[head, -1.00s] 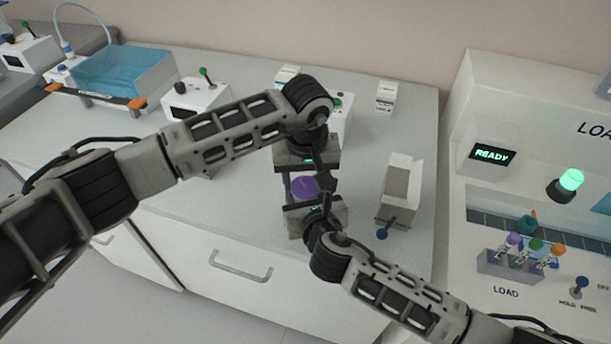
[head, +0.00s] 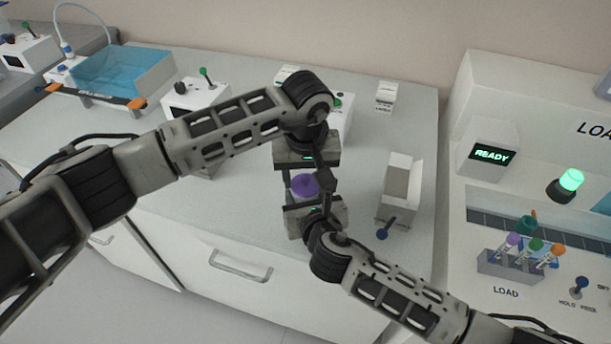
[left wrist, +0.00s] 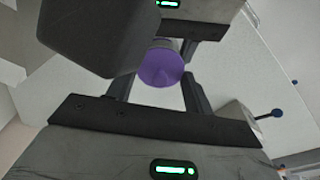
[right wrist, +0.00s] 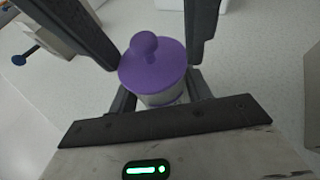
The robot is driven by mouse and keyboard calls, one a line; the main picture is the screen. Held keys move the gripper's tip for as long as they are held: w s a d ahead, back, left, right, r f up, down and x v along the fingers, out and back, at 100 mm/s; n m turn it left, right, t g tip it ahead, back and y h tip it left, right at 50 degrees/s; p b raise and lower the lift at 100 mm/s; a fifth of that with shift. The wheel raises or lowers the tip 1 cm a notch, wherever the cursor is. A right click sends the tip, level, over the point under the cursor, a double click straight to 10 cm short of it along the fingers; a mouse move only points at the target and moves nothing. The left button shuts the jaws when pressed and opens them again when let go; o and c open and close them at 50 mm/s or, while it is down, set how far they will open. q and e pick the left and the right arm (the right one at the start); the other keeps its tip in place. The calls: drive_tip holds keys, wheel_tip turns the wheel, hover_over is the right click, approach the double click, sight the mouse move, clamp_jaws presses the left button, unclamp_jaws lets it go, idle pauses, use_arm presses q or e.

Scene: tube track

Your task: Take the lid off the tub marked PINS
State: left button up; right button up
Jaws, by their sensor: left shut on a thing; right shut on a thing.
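A small tub with a purple lid (head: 303,184) is between my two grippers over the front of the worktop. In the right wrist view the lid (right wrist: 152,62) has a round knob, and the pale tub body (right wrist: 165,98) is under it. No PINS marking is readable. My left gripper (head: 308,180) comes from behind, its fingers on either side of the lid, shut on it. My right gripper (head: 310,200) comes from the front and is shut on the tub body, lower down. Whether there is a gap between lid and tub, I cannot tell.
A white open-topped box (head: 398,205) with a blue-knobbed lever (head: 383,234) stands just right of my grippers. White boxes (head: 195,97) and a blue tank (head: 130,72) stand behind. At right is a station with a READY display (head: 491,156) and a tube rack (head: 510,265).

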sight(305, 175)
use_arm(q)
drive_tip(key=shift+r, duration=0.85)
drive_tip(key=shift+r, duration=0.1)
drive_tip(key=shift+r, duration=1.9)
use_arm(e)
drive_tip(key=o, duration=1.4)
drive_tip(key=shift+o, duration=0.2)
